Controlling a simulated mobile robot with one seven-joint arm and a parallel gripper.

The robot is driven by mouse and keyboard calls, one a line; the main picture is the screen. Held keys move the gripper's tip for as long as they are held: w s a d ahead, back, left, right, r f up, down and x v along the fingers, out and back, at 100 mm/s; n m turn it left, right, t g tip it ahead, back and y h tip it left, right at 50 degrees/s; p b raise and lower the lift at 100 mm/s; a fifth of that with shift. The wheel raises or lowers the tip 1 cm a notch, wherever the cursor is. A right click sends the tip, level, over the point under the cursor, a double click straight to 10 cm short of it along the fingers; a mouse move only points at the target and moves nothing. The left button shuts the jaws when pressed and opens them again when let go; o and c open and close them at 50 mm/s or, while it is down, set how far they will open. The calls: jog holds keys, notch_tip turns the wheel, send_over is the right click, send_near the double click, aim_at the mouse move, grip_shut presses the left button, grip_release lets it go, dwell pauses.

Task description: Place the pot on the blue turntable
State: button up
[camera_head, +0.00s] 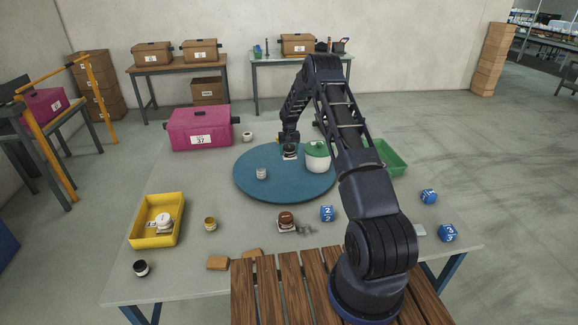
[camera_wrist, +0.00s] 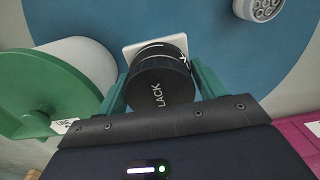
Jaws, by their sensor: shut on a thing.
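My gripper (camera_head: 289,143) is above the far part of the blue turntable (camera_head: 255,190), shut on a black-lidded pot (camera_head: 289,150). In the wrist view the fingers of my gripper (camera_wrist: 160,80) flank the pot's dark round lid (camera_wrist: 160,88), which shows the letters "LACK". A white square card (camera_wrist: 133,52) shows behind the pot, over the blue turntable (camera_wrist: 205,50). I cannot tell whether pot and card touch the surface. A white canister with a green lid (camera_head: 317,157) stands close by, and it is also at left in the wrist view (camera_wrist: 85,62).
A small grey can (camera_head: 261,173) stands on the turntable. A pink box (camera_head: 200,128) stands behind left, a green tray (camera_head: 388,158) at right behind my arm, a yellow tray (camera_head: 178,232) front left. A brown-lidded pot (camera_head: 286,218) and a blue cube (camera_head: 327,213) stand in front.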

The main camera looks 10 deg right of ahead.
jog(key=shift+f, duration=4.6)
jog(key=shift+f, duration=0.15)
jog(key=o, duration=1.6)
jog(key=shift+c, duration=0.2)
